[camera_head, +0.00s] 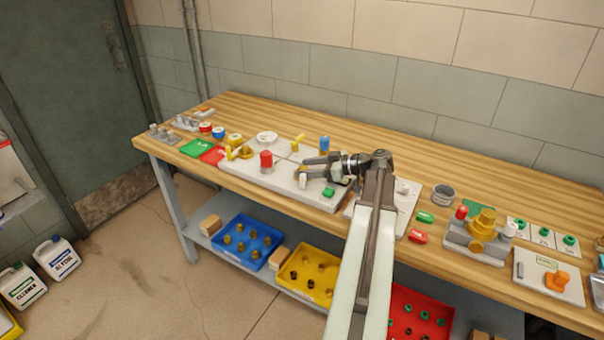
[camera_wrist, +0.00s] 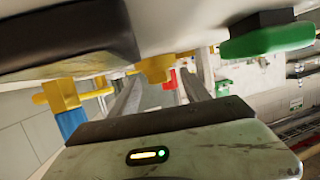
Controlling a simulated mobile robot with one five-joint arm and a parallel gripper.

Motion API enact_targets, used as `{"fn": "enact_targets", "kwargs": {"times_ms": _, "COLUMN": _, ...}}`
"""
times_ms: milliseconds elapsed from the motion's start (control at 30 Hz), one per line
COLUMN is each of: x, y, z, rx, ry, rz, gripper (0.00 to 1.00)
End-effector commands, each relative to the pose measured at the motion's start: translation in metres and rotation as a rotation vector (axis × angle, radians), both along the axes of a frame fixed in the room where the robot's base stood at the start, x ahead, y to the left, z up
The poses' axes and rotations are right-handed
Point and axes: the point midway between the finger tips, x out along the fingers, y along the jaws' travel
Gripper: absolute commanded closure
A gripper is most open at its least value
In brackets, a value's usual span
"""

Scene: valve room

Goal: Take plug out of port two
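A white board (camera_head: 258,180) on the wooden bench carries several coloured fittings. My gripper (camera_head: 303,167) is low over its right half, its fingers pointing left. In the wrist view the two fingers (camera_wrist: 158,84) stand apart, with no clear contact on anything. A yellow fitting (camera_wrist: 154,68) shows between and beyond the fingertips, and a red one (camera_wrist: 171,80) is farther off. A small white and yellow piece (camera_head: 303,179) is beside the fingertips. A blue fitting (camera_head: 324,143) stands behind the gripper and a green block (camera_head: 328,191) in front. No port number is readable; which plug is in port two I cannot tell.
A red-capped fitting (camera_head: 266,161) stands left of my gripper. Right of my arm are a grey ring (camera_head: 443,195) and a yellow valve assembly (camera_head: 481,228). Blue (camera_head: 225,245) and yellow (camera_head: 323,294) trays sit on the lower shelf. The wall is close behind the bench.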

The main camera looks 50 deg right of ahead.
Motion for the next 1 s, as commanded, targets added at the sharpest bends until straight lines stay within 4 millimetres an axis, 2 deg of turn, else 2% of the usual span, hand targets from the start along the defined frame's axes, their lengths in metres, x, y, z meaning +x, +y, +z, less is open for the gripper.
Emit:
{"fn": "enact_targets", "kwargs": {"times_ms": 33, "x": 0.0, "y": 0.0, "z": 0.0, "rx": 0.0, "ry": 0.0, "rz": 0.0, "gripper": 0.58}}
{"fn": "enact_targets", "kwargs": {"times_ms": 167, "x": 0.0, "y": 0.0, "z": 0.0, "rx": 0.0, "ry": 0.0, "rz": 0.001, "gripper": 0.94}}
{"fn": "enact_targets", "kwargs": {"times_ms": 200, "x": 0.0, "y": 0.0, "z": 0.0, "rx": 0.0, "ry": 0.0, "rz": 0.001, "gripper": 1.0}}
{"fn": "enact_targets", "kwargs": {"times_ms": 567, "x": 0.0, "y": 0.001, "z": 0.006, "rx": 0.001, "ry": -0.001, "rz": 0.002, "gripper": 1.0}}
{"fn": "enact_targets", "kwargs": {"times_ms": 767, "x": 0.0, "y": 0.001, "z": 0.037, "rx": 0.0, "ry": -0.001, "rz": 0.002, "gripper": 1.0}}
{"fn": "enact_targets", "kwargs": {"times_ms": 1000, "x": 0.001, "y": 0.001, "z": 0.089, "rx": 0.0, "ry": -0.001, "rz": 0.003, "gripper": 1.0}}
